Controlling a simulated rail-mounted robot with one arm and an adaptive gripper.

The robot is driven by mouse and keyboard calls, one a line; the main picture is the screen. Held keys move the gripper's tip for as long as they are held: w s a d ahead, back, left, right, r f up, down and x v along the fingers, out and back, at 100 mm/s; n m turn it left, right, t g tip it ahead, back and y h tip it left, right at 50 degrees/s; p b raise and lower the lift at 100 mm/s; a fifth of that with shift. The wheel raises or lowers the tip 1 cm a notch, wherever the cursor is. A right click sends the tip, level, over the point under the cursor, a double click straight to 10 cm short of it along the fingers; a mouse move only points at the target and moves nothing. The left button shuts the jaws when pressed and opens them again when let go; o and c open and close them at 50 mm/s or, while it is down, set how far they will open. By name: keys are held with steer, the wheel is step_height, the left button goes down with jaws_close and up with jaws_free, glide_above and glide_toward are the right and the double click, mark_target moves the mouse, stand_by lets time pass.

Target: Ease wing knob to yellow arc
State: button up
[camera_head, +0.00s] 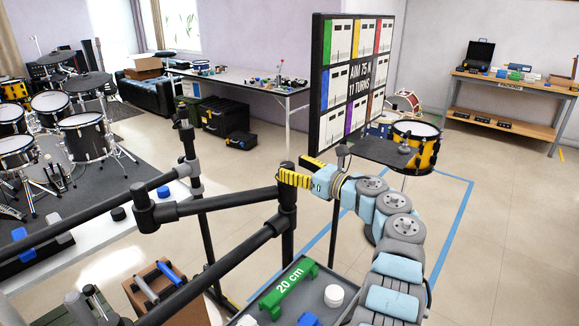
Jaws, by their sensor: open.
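My gripper (304,170) is at the end of my light blue and grey arm, near the picture's middle. Its two yellow fingers are apart, and I see nothing between them. The fingers are close to the top of a black upright post (288,222) of the tube rack; I cannot tell whether they touch it. I cannot make out the wing knob or the yellow arc. They may be too small to see or hidden behind the gripper or the rack joints.
Black rack tubes (215,271) cross the near left. A grey tray (262,305) below holds a green 20 cm block (288,288) and a white round piece (334,296). A panel board (350,88) and a yellow drum (416,145) stand beyond. Open floor (500,235) lies at right.

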steer(key=v, duration=1)
steer(key=shift+a, duration=0.1)
